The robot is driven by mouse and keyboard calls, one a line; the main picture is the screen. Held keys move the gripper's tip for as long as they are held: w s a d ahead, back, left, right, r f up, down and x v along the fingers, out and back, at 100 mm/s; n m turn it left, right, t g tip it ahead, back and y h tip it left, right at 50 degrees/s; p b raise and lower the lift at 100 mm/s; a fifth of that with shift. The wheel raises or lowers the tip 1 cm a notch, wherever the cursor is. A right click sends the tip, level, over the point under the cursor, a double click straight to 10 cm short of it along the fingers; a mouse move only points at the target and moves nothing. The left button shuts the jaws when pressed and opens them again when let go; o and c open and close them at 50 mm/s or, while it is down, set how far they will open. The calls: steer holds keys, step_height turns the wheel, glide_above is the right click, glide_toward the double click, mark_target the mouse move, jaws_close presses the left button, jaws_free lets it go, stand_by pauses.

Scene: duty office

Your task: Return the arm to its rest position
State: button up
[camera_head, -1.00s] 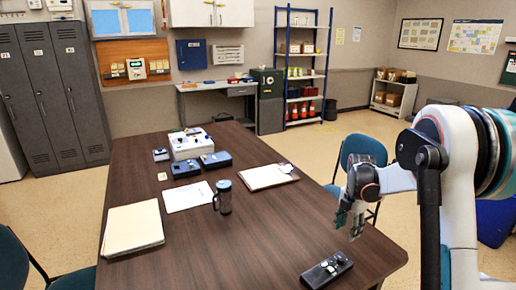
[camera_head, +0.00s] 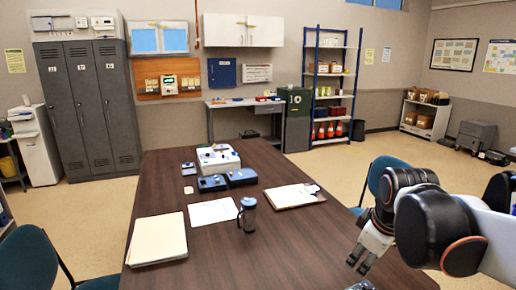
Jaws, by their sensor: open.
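My gripper (camera_head: 362,257) is at the right in the head view, pointing down over the right edge of the brown table (camera_head: 300,245). Its fingers are apart, with nothing seen between them. My arm bends in from the right edge of the picture, its dark rounded joint nearest the camera. A dark object shows only in part at the bottom edge, below my gripper.
A travel mug (camera_head: 247,214), a clipboard (camera_head: 294,196), a folder stack (camera_head: 157,239), a paper sheet (camera_head: 212,211), dark blue boxes (camera_head: 242,177) and a white device (camera_head: 217,158) stand on the table. Teal chairs (camera_head: 30,262) flank it. Open floor lies at the right.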

steer(key=s+a+f+m+t, duration=0.1)
steer(key=s+a+m, duration=0.3)
steer(key=s+m, duration=0.4)
steer(key=s+t, duration=0.1)
steer(key=s, duration=0.3)
steer(key=shift+a+f+t, duration=0.2)
steer(key=shift+f+t, duration=0.1)
steer(key=shift+f, duration=0.05)
steer(key=shift+s, duration=0.1)
